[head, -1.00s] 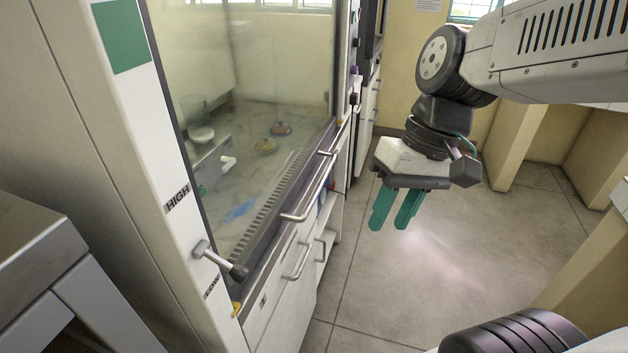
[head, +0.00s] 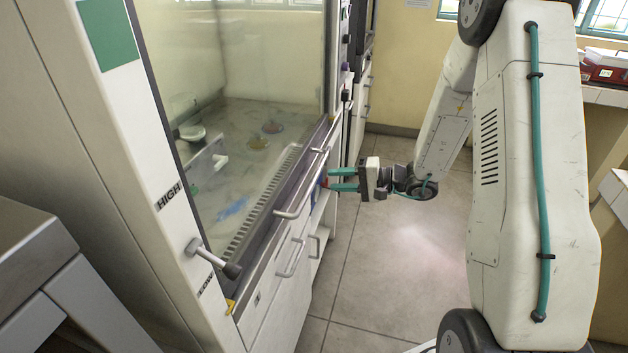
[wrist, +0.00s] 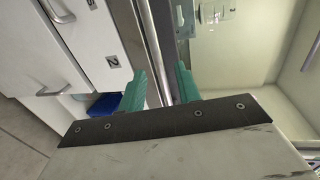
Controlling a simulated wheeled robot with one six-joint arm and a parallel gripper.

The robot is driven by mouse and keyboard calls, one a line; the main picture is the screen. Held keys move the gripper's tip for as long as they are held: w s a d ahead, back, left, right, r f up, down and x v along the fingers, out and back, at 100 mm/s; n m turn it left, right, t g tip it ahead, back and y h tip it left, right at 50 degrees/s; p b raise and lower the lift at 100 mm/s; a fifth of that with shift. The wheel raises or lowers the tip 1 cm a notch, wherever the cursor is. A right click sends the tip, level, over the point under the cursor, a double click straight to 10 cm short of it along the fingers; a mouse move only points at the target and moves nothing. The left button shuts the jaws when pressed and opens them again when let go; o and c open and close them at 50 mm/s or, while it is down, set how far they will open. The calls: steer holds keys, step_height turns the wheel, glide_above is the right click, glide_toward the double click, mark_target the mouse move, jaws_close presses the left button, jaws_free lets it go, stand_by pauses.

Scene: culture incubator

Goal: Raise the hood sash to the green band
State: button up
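The fume hood's glass sash (head: 255,75) fills the upper left of the head view. Its lower edge sits low, with a grey bar handle (head: 300,203) along the front rail. The green band (head: 107,32) is a rectangle high on the white left post, above the HIGH label (head: 168,196). My gripper (head: 332,180) points left at the hood front, beside the far part of the handle. In the wrist view, its teal fingers (wrist: 161,80) are apart, and a long metal strip runs behind the gap. I cannot tell whether anything lies between the fingers.
A lever with a dark knob (head: 213,258) sticks out of the post near the LOW label. Drawer pulls (head: 292,260) jut below the handle. A grey metal cabinet (head: 40,260) stands at the near left. The floor (head: 390,270) before the hood is clear.

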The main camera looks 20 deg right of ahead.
mark_target(314, 178)
steer(key=x, duration=0.7)
steer(key=shift+w+a+f, duration=0.1)
steer(key=shift+w+f, duration=0.2)
steer(key=shift+w, duration=0.1)
jaws_close()
